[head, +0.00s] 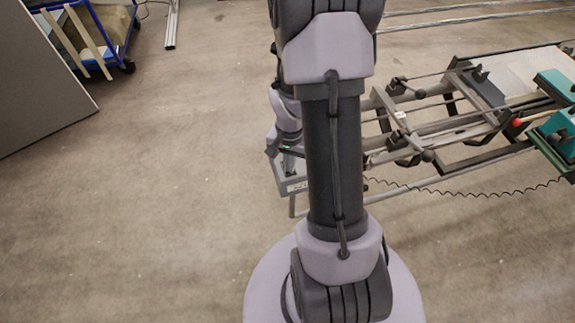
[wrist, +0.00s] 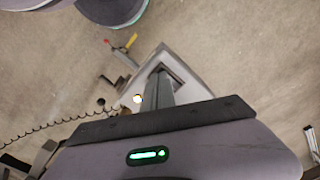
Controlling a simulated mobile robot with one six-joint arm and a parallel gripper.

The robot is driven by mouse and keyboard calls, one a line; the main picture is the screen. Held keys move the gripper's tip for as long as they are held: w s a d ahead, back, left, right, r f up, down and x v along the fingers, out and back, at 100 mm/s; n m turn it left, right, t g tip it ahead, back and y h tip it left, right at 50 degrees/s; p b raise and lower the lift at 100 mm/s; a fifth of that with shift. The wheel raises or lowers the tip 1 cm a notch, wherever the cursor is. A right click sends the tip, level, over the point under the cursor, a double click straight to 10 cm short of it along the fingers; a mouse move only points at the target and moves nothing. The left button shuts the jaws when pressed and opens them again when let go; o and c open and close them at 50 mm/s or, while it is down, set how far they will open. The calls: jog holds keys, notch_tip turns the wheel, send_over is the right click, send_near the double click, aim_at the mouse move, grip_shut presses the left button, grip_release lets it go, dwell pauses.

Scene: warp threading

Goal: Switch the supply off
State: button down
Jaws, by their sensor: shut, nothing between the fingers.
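My gripper (wrist: 158,84) is shut and empty in the wrist view, its dark fingers pointing down at a light grey box (wrist: 192,72). The box has a dark recess on its top, partly covered by the fingers; I cannot tell whether they touch it. A small red and yellow part (wrist: 124,50) sticks out at the box's upper left. A white round spot (wrist: 137,98) shows left of the fingers. I cannot tell which part is the supply switch. In the head view the box (head: 296,186) stands left of my arm, partly hidden, with my gripper above it.
A frame machine with dark bars (head: 440,115) and teal blocks (head: 560,125) stands on the right. A coiled cable (head: 460,190) hangs below it. A blue cart (head: 120,50) and a grey panel (head: 40,80) stand at the left. The floor at the left is clear.

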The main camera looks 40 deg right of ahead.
jog(key=shift+f, duration=0.1)
notch_tip(320, 180, up, 7)
jog(key=p, duration=0.5)
dwell(0.3)
jog(key=w+a+r+n+t, duration=0.25)
jog(key=a+r, duration=0.45)
jog(key=r, duration=0.4)
jog(key=s+a+r+n+t+y, duration=0.1)
jog(key=s+a+r+n, duration=0.1)
jog(key=s+a+r, duration=0.3)
jog(key=s+a+r+n+t+y, duration=0.1)
jog(key=s+a+r+n+t, duration=0.1)
jog(key=a+r, duration=0.8)
jog(key=s+a+n, duration=0.1)
jog(key=s+a, duration=0.1)
jog(key=shift+s, duration=0.35)
